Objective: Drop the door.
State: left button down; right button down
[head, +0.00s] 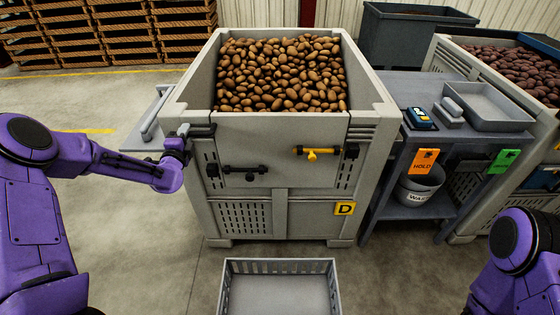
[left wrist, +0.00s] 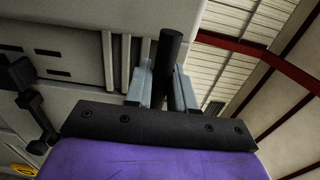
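The crate marked D (head: 291,225) is a grey bin heaped with potatoes. Its front door (head: 280,150) is upright. A black latch (head: 245,170) sits at the door's left and a yellow latch (head: 318,152) at its right; the black latch also shows in the left wrist view (left wrist: 32,105). My left gripper (head: 184,131) is at the crate's upper left front corner. In the left wrist view its fingers (left wrist: 161,88) lie close on both sides of a dark round bar (left wrist: 170,55) and appear shut on it. My right gripper is outside the frame.
An empty grey tray (head: 280,262) lies in front of the crate. A side table (head: 395,170) at the right holds a blue device (head: 420,118), a shallow tray (head: 485,105) and orange and green tags. A second full bin (head: 450,55) stands farther right.

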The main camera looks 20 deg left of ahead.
pick_arm(q)
jog(key=s+d+f, duration=0.2)
jog(key=s, duration=0.4)
jog(key=s+d+f, duration=0.2)
jog(key=s+f, duration=0.1)
jog(key=s, duration=0.4)
jog(key=shift+b, duration=0.35)
dwell(0.5)
jog(key=shift+d+f, duration=0.1)
